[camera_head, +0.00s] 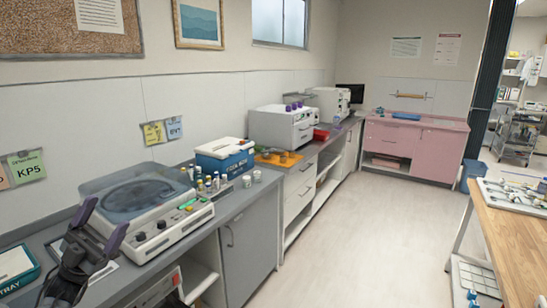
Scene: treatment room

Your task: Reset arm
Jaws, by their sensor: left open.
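My left gripper (103,220) is at the lower left, in front of the near end of the grey counter. Its two dark fingers with purplish pads point up and are spread apart, with nothing between them. Behind it stands a white centrifuge (150,210) with a round, see-through grey lid. The gripper overlaps its left front part in the picture; I cannot tell whether they touch. My right gripper is not in view.
A teal and white tray box (18,268) sits left of my gripper. Capped tubes (213,182), a blue and white box (225,155) and a white analyser (282,127) stand farther along. A wooden table (515,240) is at right. The floor (350,230) between is clear.

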